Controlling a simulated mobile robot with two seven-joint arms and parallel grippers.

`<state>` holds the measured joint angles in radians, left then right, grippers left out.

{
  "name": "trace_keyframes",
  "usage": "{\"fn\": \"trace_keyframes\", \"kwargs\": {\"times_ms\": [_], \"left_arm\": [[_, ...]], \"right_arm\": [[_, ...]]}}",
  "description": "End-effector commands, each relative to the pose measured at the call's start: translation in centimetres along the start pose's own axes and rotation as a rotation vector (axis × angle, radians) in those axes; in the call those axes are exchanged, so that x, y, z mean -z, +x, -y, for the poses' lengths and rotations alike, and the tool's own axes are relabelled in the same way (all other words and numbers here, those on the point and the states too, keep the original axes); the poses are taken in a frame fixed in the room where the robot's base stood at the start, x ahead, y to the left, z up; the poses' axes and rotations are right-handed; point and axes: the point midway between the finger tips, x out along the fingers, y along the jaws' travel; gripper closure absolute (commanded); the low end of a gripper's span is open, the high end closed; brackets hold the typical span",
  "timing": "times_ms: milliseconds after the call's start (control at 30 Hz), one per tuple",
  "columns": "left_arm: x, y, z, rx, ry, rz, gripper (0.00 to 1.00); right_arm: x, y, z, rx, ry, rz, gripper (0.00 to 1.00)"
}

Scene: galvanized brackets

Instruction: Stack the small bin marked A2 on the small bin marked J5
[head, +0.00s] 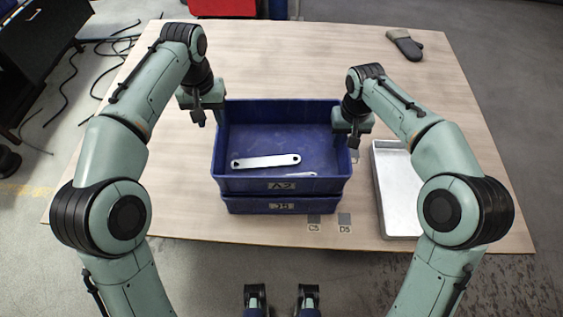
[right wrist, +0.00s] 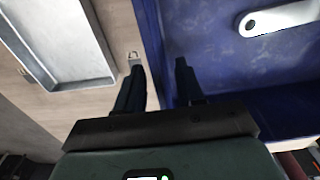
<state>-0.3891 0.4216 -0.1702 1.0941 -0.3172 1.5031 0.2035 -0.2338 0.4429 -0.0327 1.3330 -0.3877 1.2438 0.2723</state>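The blue bin marked A2 (head: 282,185) sits on top of the blue bin marked J5 (head: 282,206) in the head view, roughly lined up with it. Most of J5 is hidden under A2. A flat pale metal bracket (head: 265,161) lies in A2, with part of another near the front wall. My left gripper (head: 219,114) is at A2's left rim; its fingers are too hidden to judge. My right gripper (right wrist: 160,72) is at A2's right rim. In the right wrist view its fingers stand apart on either side of the wall, with a gap showing.
A grey metal tray (head: 381,190) lies on the table to the right of the bins. Small marked plates (head: 344,224) lie in front of them. A dark glove (head: 405,45) is at the back right. The table (head: 290,55) is clear behind the bins.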

Motion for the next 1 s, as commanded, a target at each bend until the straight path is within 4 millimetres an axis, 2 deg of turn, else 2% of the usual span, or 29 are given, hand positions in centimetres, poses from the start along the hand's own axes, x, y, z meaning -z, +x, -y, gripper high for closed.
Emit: {"fn": "trace_keyframes", "kwargs": {"times_ms": [300,500,667,1000], "left_arm": [[0.0,0.0,0.0,0.0,0.0,0.0,0.62],[0.0,0.1,0.0,0.0,0.0,0.0,0.62],[0.0,0.1,0.0,0.0,0.0,0.0,0.62],[0.0,0.1,0.0,0.0,0.0,0.0,0.62]], "right_arm": [[0.1,-6.8,0.0,0.002,0.001,-0.006,0.62],[0.1,-9.8,0.0,0.001,0.0,-0.004,0.62],[0.0,-10.7,0.0,0.001,0.0,-0.003,0.62],[0.0,-10.7,0.0,0.001,0.0,-0.001,0.62]]}}
